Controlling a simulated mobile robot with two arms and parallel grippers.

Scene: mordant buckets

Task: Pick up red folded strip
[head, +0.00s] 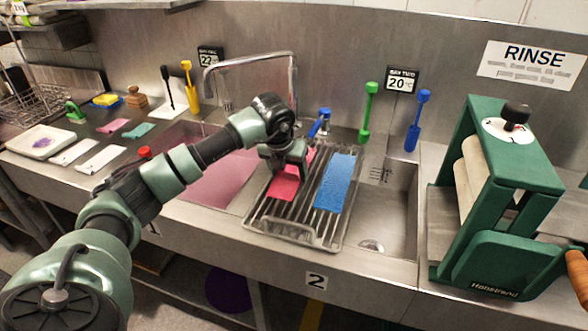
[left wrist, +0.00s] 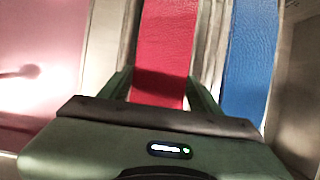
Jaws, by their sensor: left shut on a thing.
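The red folded strip (head: 284,187) lies flat along the slatted metal drying rack between the two sinks. My left gripper (head: 285,160) is over it from above and shut on it, hiding part of its middle. In the left wrist view the red strip (left wrist: 163,45) runs up between the two green fingers (left wrist: 160,92), one on each side. I cannot tell whether the strip is lifted off the rack. My right gripper shows in neither view.
A blue strip (head: 335,182) lies on the rack (head: 262,218) just right of the red one. A pink-filled sink (head: 222,185) is at left, an empty steel sink (head: 392,215) at right. A curved faucet (head: 250,58) stands behind. A green roller press (head: 507,270) stands far right.

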